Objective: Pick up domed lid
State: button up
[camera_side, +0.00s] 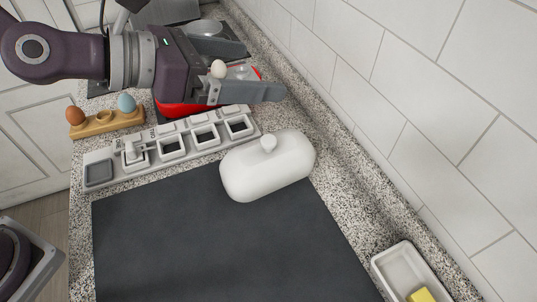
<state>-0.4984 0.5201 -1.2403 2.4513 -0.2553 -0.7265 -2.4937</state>
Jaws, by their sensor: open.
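The domed lid (245,180) is white and rounded-oblong with a small round knob on top. It rests upright at the back edge of the dark mat, near the wall. My gripper (262,70) is above and behind the lid, apart from it, with its two fingers spread and pointing right. A white egg (218,68) shows between the fingers in the picture; I cannot tell its depth, and nothing is visibly clamped.
A grey rack of square compartments (98,172) stands left of the lid. A wooden holder (105,124) carries brown and blue eggs. A red object (180,109) is partly hidden under my gripper. A white dish (398,262) with yellow butter is front right.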

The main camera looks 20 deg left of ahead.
send_near(281, 145)
jog(key=shift+w+d+r, duration=0.25)
jog(key=shift+w+d, duration=0.25)
jog(key=shift+w+d+r, duration=0.3)
jog(key=shift+w+d, duration=0.15)
jog(key=shift+w, duration=0.05)
jog(key=x, duration=0.7)
jog(key=shift+f, duration=0.2)
jog(key=c, duration=1.2)
notch_tip(281, 145, up, 10)
jog(key=w+a+r, duration=0.1)
jog(key=w+a, duration=0.6)
jog(key=w, duration=0.5)
jog(key=w+a+m, duration=0.1)
jog(key=w+a, duration=0.3)
jog(key=a, duration=0.3)
jog(key=w+a, duration=0.3)
jog(key=a, duration=0.5)
jog(key=shift+g+h, duration=0.3)
jog(key=shift+w+d+f, duration=0.1)
jog(key=shift+d+f, duration=0.05)
jog(key=shift+f, duration=1.15)
jog(key=shift+w+d+f, duration=0.1)
jog(key=shift+w+f, duration=0.05)
jog(key=shift+f, duration=1.15)
